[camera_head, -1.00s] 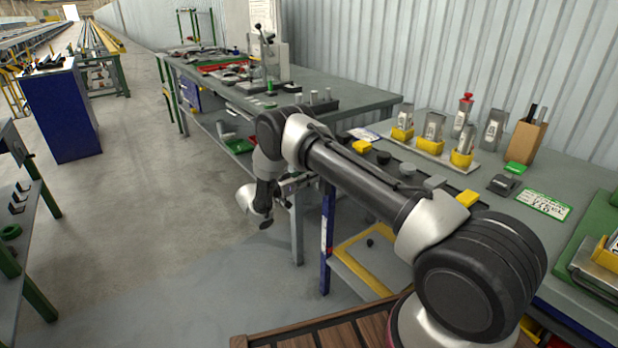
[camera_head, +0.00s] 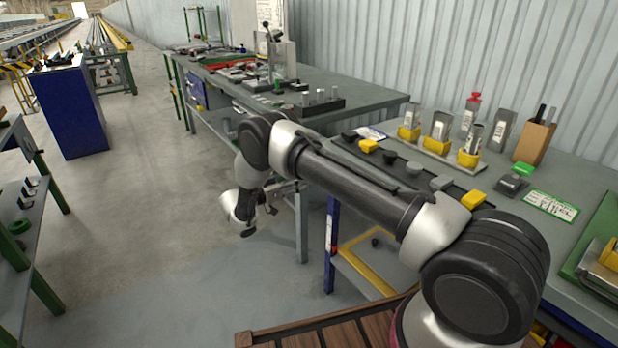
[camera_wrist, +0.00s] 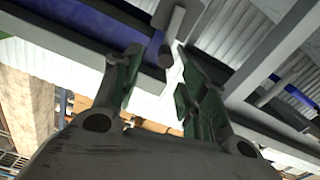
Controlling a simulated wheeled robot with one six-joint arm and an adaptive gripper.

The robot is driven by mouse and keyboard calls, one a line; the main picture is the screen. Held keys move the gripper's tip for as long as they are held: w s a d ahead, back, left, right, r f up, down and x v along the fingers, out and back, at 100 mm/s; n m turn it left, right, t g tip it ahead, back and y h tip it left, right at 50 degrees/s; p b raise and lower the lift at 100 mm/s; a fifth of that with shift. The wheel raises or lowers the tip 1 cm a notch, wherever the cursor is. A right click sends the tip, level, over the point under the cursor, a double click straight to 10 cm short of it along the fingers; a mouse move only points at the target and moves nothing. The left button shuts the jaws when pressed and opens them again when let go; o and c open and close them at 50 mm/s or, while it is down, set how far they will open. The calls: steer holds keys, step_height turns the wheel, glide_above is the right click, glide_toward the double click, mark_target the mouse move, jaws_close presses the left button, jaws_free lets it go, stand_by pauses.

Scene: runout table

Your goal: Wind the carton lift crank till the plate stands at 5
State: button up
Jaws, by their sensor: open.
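My gripper (camera_head: 259,222) hangs at the end of my arm, low in front of the far bench's near end, beside its leg. In the wrist view my gripper (camera_wrist: 160,62) is open, with green-lined fingers apart and nothing held between them. I cannot tell whether this rod is the crank handle. The carton lift, its plate and its scale are not recognisable in either view.
The far bench (camera_head: 365,98) carries a lever device (camera_head: 271,60) and small parts. The near bench (camera_head: 585,190) holds yellow-based metal blocks (camera_head: 441,130) and a wooden holder (camera_head: 534,143). A blue cabinet (camera_head: 66,112) stands left. The floor (camera_head: 150,220) between is clear.

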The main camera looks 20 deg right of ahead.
steer(key=shift+v, duration=2.05)
